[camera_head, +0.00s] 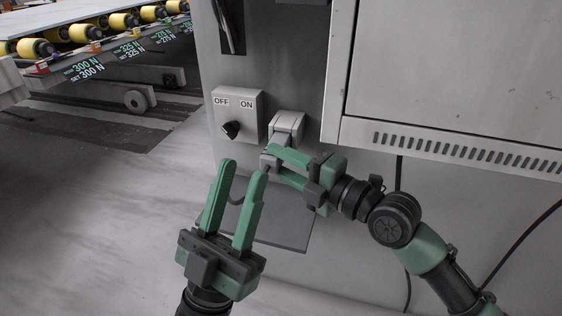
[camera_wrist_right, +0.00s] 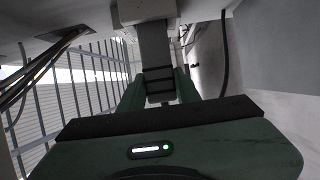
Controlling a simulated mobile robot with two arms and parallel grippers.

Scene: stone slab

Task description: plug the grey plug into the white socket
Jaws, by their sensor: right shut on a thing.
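The white socket (camera_head: 288,122) is on the grey wall panel, right of the OFF/ON switch box. It also shows at the top of the right wrist view (camera_wrist_right: 146,10). The grey plug (camera_head: 272,151) is right below the socket in the head view, with its cable running down. In the right wrist view the plug (camera_wrist_right: 154,48) reaches up to the socket's face; I cannot tell how deep it sits. My right gripper (camera_head: 272,164) is shut on the plug from the right. My left gripper (camera_head: 243,169) is open and empty, lower left of the plug.
The switch box (camera_head: 236,114) with a black knob is close left of the socket. A large grey cabinet (camera_head: 450,60) with a vented lower edge juts out at the right. A dark grey plate (camera_head: 275,220) is behind my left gripper. Black cables hang at the right.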

